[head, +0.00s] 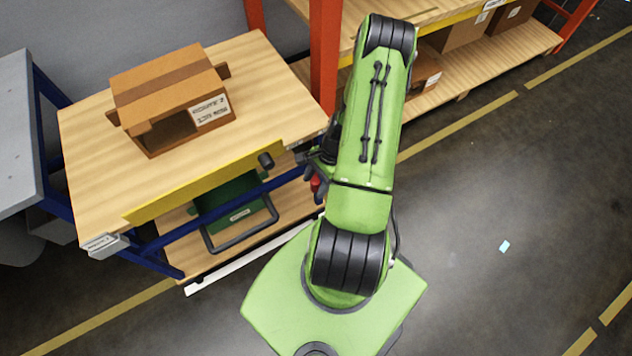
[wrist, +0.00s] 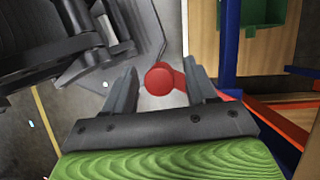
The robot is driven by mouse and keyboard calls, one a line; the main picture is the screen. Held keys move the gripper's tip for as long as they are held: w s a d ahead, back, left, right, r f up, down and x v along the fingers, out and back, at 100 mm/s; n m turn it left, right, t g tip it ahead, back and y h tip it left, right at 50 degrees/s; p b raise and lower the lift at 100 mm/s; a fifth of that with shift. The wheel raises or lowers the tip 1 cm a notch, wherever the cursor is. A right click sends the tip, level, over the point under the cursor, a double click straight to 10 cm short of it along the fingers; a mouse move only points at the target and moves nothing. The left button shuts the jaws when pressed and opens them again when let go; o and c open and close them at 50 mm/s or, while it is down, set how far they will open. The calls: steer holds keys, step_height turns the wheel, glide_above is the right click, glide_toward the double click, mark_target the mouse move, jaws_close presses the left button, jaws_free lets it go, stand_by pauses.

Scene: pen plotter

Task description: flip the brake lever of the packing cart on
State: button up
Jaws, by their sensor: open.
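The packing cart (head: 75,140) stands at the left, with a wooden top, blue frame and yellow front strip. Its red brake lever (head: 316,186) shows as a small red piece by the cart's right end, mostly hidden by my arm. In the wrist view the lever's round red knob (wrist: 158,78) appears between my two fingers, and a red part runs right behind the right finger. My gripper (wrist: 160,72) is open, one finger on each side of the knob; contact cannot be told. In the head view my gripper (head: 314,168) is dark and partly hidden behind my green arm.
An open cardboard box (head: 170,90) sits on the cart top. A rack with an orange post (head: 325,50) stands behind.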

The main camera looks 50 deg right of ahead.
steer(key=shift+c, duration=0.3)
jaws_close()
steer(key=shift+d, duration=0.1)
steer(key=s+d+n+g+h+b, duration=0.1)
steer(key=s+d+n+g+b, duration=0.1)
steer(key=d+n, duration=0.6)
steer(key=shift+s+d+n+g+h+b, duration=0.3)
steer(key=shift+n+g+b, duration=0.6)
steer(key=shift+n, duration=0.8)
steer(key=shift+w+d, duration=0.15)
steer(key=shift+o, duration=0.3)
jaws_free()
